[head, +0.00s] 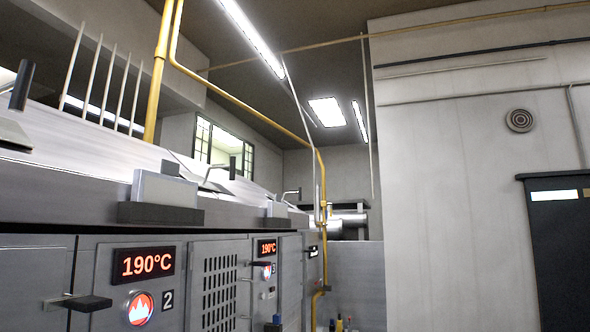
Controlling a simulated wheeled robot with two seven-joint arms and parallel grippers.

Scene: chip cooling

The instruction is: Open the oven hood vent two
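The oven front marked 2 stands at the lower left in the head view, with the number plate "2" (168,300), a red-lit round button (140,307) and a display (143,264) reading 190°C. Above it runs the sloping metal oven hood (90,135). A dark upright handle (22,85) stands on the hood at the far left. A second dark handle (222,163) and a third (292,192) sit further along. I cannot tell which handle belongs to vent two, or whether that vent is open. Neither of my grippers is in view.
A further oven front with a 190°C display (267,248) and the number 3 stands beyond. A dark latch handle (82,302) juts out at the lower left. Yellow pipes (245,105) run over the ovens. A dark cabinet (560,250) stands right, against a pale wall (460,200).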

